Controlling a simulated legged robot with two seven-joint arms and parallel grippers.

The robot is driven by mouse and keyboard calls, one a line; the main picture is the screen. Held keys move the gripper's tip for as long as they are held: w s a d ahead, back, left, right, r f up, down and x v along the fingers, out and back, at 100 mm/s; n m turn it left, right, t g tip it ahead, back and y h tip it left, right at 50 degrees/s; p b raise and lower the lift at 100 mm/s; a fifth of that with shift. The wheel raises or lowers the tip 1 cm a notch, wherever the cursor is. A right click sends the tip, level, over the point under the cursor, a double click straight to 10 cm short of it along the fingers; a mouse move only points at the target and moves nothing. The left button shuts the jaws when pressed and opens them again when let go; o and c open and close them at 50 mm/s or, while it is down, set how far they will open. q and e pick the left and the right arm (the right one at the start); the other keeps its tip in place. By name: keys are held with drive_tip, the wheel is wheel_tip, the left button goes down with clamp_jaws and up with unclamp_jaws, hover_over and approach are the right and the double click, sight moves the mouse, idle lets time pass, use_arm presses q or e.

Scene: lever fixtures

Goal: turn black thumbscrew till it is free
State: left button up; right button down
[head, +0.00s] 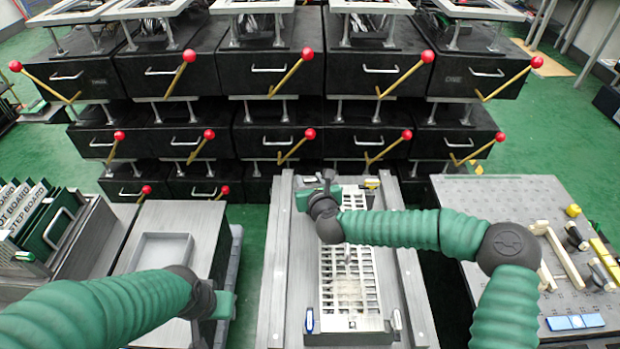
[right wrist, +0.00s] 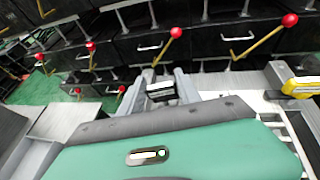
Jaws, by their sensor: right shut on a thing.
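My right gripper (head: 328,178) is at the far end of the white grid rack (head: 348,275) in the head view. In the right wrist view its two grey fingers (right wrist: 160,92) are shut on a small dark piece with a pale edge, which I take as the black thumbscrew (right wrist: 160,90). The fingers and wrist hide most of it in the head view. My left gripper (head: 225,305) is low at the left, beside the grey block with the shallow tray; its fingertips do not show clearly.
A yellow and black clip (head: 371,183) sits right of my right gripper. Blue clips stand at the rack's near end. A grey board (head: 550,240) with handles and blocks lies right. Black drawers with red-knobbed levers (head: 270,75) stack up behind. A shallow tray (head: 163,250) is left.

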drive_tip(key=n+y+p, duration=0.1)
drive_tip(key=n+g+y+p, duration=0.1)
drive_tip(key=n+y, duration=0.1)
drive_tip(key=n+g+y+p, duration=0.1)
drive_tip(key=shift+d+r+y, duration=0.15)
drive_tip(key=shift+r+y, duration=0.1)
drive_tip(key=shift+y, duration=0.15)
drive_tip(key=n+g+y+p, duration=0.2)
drive_tip(key=n, duration=0.1)
drive_tip(key=shift+w+p, duration=0.1)
drive_tip(key=shift+p, duration=0.2)
drive_tip(key=shift+n+g+y+p, duration=0.6)
drive_tip(key=shift+n+g+y, duration=0.2)
drive_tip(key=shift+n+g, duration=0.25)
drive_tip(key=shift+f+n+g+y, duration=0.15)
drive_tip(key=shift+n+g+y, duration=0.15)
drive_tip(key=shift+n+g, duration=0.15)
drive_tip(key=shift+f+n+g+y+b, duration=0.2)
drive_tip(key=shift+n+g+y+b, duration=0.2)
drive_tip(key=shift+n+g, duration=0.4)
drive_tip(key=shift+n+g+y+b, duration=0.3)
drive_tip(key=shift+n+g+b, duration=0.7)
drive_tip(key=shift+r+g, duration=0.1)
drive_tip(key=shift+g, duration=0.3)
